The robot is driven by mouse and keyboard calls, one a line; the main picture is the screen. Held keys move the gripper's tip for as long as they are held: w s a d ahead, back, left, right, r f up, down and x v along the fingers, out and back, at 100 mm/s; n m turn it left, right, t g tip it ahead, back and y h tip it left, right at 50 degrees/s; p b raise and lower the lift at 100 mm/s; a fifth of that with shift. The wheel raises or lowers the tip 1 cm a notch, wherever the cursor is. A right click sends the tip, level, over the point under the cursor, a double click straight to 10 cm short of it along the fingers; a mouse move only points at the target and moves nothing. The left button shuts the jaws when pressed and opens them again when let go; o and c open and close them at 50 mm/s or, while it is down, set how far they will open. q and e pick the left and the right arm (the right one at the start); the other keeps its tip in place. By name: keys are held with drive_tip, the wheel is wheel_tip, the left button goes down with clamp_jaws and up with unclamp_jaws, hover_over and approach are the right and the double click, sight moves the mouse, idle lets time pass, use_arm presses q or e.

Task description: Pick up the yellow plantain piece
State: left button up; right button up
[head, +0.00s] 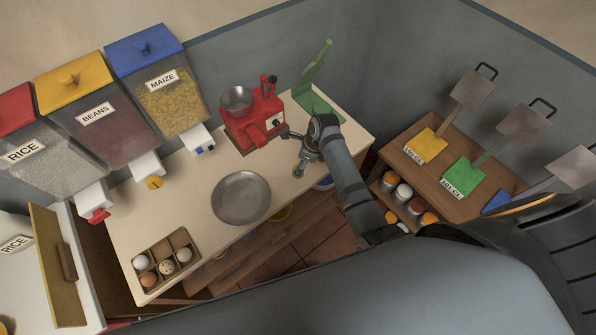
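My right gripper (293,153) is over the right part of the cream counter (205,175), in front of the red machine. Its fingers look spread apart, one towards the red machine and one towards the counter's front edge. A small yellow patch (299,168), which may be the yellow plantain piece, shows at the front finger. It is mostly hidden by the finger, and I cannot tell whether they touch. My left gripper is not in view.
A red machine (254,112) and a green hinged tool (316,64) stand behind my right gripper. A metal plate (241,198) and an egg tray (185,240) lie to the left. Bins line the back left. A wooden shelf unit (450,185) stands right.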

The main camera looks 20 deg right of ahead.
drive_tip(key=shift+p+x, duration=0.45)
drive_tip(key=shift+x, duration=2.15)
drive_tip(key=shift+d, duration=0.1)
drive_tip(key=c, duration=1.2)
drive_tip(key=shift+c, duration=0.2)
